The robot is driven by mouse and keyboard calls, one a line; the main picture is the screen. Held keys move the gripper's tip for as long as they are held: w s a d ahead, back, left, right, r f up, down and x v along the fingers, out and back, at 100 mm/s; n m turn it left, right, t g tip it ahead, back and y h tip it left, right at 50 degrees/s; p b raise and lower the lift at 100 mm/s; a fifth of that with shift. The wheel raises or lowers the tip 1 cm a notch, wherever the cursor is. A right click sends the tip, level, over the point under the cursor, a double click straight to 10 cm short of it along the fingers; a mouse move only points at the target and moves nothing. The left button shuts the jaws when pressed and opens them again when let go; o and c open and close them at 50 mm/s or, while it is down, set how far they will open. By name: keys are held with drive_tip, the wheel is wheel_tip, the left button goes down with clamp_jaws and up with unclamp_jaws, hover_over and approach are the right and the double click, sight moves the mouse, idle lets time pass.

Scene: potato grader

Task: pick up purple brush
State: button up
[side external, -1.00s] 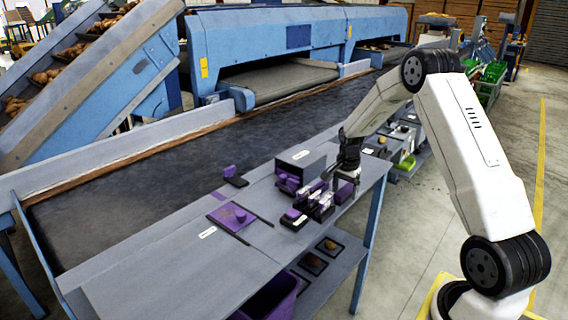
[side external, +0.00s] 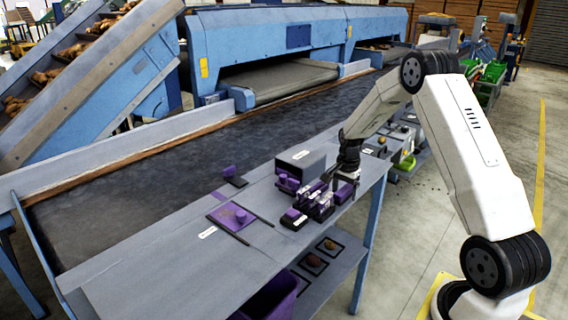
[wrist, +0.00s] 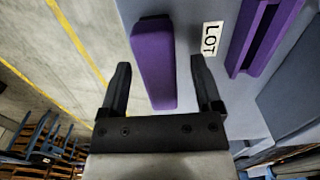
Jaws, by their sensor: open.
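A long purple block with a dark end, which I take for the purple brush (wrist: 153,65), lies between the two fingers of my gripper (wrist: 161,80) in the wrist view. There is a gap on both sides, so the fingers do not grip it. Its bristles are not visible. In the side external view my gripper (side external: 341,180) is low over the right end of the grey bench, at a purple block (side external: 345,192) partly hidden by the fingers.
A grooved purple piece (wrist: 262,38) lies right of my gripper, past a white LOT label (wrist: 210,38). Several purple and black items and a grey box (side external: 300,160) crowd the left side. The bench edge is close.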

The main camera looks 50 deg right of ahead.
sight(345, 188)
clamp_jaws()
idle(0.3)
drive_tip(key=shift+r, duration=0.1)
drive_tip(key=shift+r, duration=0.7)
wheel_tip(345, 188, up, 2)
drive_tip(key=shift+r, duration=0.15)
drive_tip(key=s+a+r, duration=0.6)
drive_tip(key=s+r, duration=0.3)
drive_tip(key=s, duration=0.3)
drive_tip(key=shift+s+a+r, duration=0.2)
drive_tip(key=shift+a+r, duration=0.1)
drive_tip(key=shift+a, duration=0.05)
